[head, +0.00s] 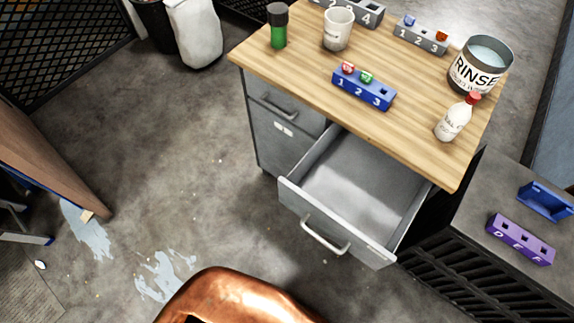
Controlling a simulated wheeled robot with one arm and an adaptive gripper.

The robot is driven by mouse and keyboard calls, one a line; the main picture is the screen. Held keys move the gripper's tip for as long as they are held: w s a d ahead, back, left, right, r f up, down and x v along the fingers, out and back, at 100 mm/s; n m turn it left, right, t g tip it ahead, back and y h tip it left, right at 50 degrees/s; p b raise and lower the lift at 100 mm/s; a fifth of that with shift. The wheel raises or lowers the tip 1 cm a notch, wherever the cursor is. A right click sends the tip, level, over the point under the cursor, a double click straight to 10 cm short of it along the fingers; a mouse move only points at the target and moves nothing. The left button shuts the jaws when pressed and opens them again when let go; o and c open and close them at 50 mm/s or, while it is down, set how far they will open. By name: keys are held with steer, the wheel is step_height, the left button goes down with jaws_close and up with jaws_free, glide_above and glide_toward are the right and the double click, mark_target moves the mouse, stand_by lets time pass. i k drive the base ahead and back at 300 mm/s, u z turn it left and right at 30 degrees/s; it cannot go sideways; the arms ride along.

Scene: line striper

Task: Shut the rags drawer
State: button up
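A grey metal drawer (335,239) stands pulled well out from under the wooden worktop. Its tray looks empty, and a bar handle (325,236) is on its front. I see no readable label on it, so I cannot tell from lettering that it is the rags drawer. To its left, a drawer (283,106) and a front below it with a small pale label (284,129) are shut. My gripper is not in view; a copper-coloured part at the bottom edge, apart from the drawer front in the picture, seems to be my arm.
The worktop (300,73) holds a green jar (278,30), a mug (338,30), a blue numbered rack (363,90), a RINSE tin (478,68) and a red-capped bottle (455,118). A low dark unit with a purple rack (520,240) stands right.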

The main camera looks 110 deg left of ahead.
mark_target(365, 200)
steer(key=u, duration=1.2)
steer(key=k, duration=1.45)
steer(key=u, duration=1.85)
steer(key=i, duration=0.5)
steer(key=u, duration=0.15)
